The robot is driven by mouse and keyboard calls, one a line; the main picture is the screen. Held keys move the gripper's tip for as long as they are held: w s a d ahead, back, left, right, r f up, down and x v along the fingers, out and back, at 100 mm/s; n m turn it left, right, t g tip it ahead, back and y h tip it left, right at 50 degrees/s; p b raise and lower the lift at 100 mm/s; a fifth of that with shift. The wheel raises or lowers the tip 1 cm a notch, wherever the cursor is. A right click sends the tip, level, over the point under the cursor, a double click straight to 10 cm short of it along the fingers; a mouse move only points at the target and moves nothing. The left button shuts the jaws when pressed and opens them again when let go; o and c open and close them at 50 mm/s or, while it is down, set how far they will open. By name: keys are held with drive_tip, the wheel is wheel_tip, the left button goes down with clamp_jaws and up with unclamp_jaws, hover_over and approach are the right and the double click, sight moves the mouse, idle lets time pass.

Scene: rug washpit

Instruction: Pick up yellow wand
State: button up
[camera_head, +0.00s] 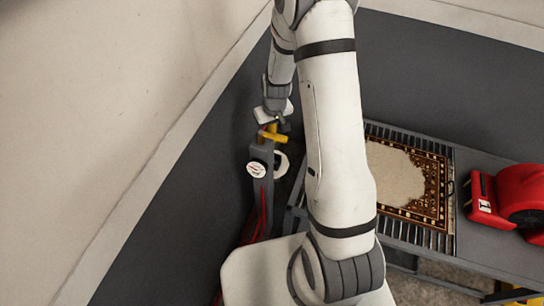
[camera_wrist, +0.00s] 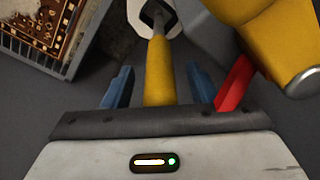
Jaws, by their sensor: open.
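The yellow wand (camera_wrist: 158,72) shows in the wrist view as a straight yellow shaft running between my fingers. Its far end meets a pale holder (camera_wrist: 150,15). My gripper (camera_wrist: 159,86) is open, with one blue finger on each side of the shaft and a gap on both sides. In the head view yellow parts (camera_head: 273,136) show at the top of a grey post, just below my gripper (camera_head: 275,118). My wrist partly hides them, and I cannot tell there which part is the wand.
A thick yellow part (camera_wrist: 270,38) with a metal end and a red piece (camera_wrist: 234,82) sit close right of my fingers. The grey post (camera_head: 263,195) carries a white round dial (camera_head: 257,169). A patterned rug (camera_head: 402,178) lies on a slatted table; a red blower (camera_head: 515,197) stands right.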

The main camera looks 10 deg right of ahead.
drive_tip(key=shift+c, duration=0.4)
drive_tip(key=c, duration=1)
